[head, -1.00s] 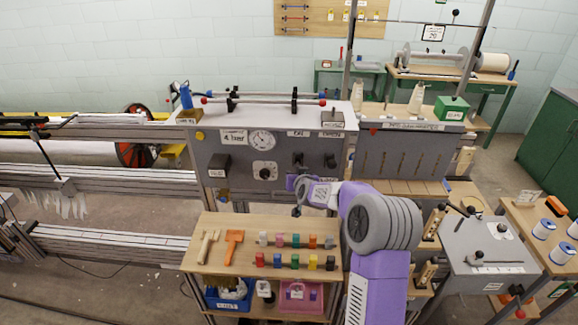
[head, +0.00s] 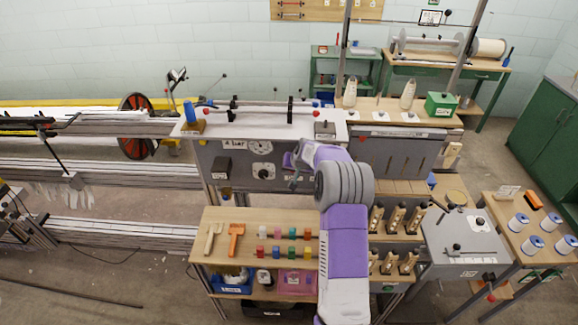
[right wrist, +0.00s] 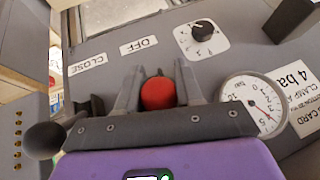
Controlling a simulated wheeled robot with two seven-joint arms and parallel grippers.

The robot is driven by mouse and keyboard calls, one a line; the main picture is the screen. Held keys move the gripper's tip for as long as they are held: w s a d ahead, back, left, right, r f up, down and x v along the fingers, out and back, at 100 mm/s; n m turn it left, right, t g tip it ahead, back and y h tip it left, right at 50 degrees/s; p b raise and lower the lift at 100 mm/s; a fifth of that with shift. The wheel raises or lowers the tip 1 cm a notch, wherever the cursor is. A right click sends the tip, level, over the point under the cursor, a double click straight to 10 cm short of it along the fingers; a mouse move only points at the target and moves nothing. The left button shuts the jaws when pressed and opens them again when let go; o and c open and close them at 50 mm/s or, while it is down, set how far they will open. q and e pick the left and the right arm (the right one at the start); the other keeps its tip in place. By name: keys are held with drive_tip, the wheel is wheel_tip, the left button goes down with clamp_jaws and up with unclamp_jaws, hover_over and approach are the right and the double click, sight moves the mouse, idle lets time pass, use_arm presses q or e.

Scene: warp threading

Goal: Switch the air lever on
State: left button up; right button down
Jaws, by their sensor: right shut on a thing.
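The grey control panel (head: 228,178) stands upright behind the workbench. My right gripper (head: 295,176) is at the right part of its front. In the right wrist view, my right gripper (right wrist: 158,92) is shut with a finger on each side of a red ball knob (right wrist: 158,94), apparently the air lever's end. An "OFF" label (right wrist: 139,45) sits just beyond it on the panel. The lever's shaft is mostly hidden, and the head view hides the lever behind my gripper. My left gripper is not in view.
A pressure gauge (right wrist: 252,106) and a rotary dial (right wrist: 202,32) lie right of the gripper in the right wrist view. A shelf of coloured blocks (head: 222,260) stands below the panel.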

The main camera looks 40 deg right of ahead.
drive_tip(key=shift+r, duration=0.1)
idle(0.4)
drive_tip(key=c, duration=0.8)
unclamp_jaws()
drive_tip(key=shift+o, duration=0.2)
drive_tip(key=v, duration=0.7)
drive_tip(key=shift+r, duration=0.25)
